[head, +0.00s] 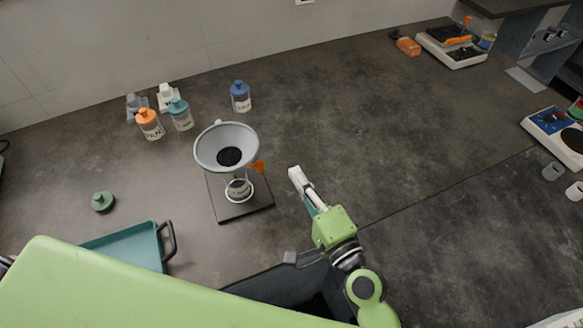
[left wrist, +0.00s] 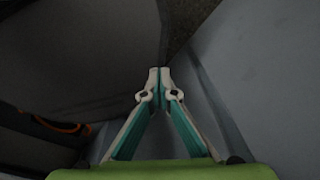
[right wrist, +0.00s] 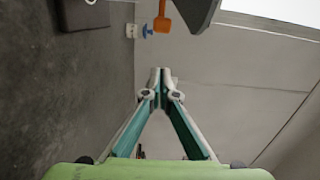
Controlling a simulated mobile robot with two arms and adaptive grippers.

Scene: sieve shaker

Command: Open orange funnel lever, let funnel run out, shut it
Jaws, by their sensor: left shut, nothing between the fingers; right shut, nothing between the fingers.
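The grey funnel (head: 226,148) sits on a stand with a dark square base (head: 242,207). Dark material shows in the funnel's middle. The orange lever (head: 258,166) sticks out to the right below the funnel's rim. A jar (head: 238,190) stands under the funnel on the base. My right gripper (head: 294,172) is shut and empty, to the right of the lever and apart from it. In the right wrist view the orange lever (right wrist: 162,22) shows beyond the shut fingertips (right wrist: 160,72). My left gripper (left wrist: 159,72) is shut and empty in the left wrist view; the head view does not show it.
Several capped jars, one with an orange cap (head: 148,118) and one blue (head: 240,95), stand behind the funnel. A green cap (head: 103,201) and a teal tray (head: 128,246) lie at left. A scale (head: 452,47) stands at far right.

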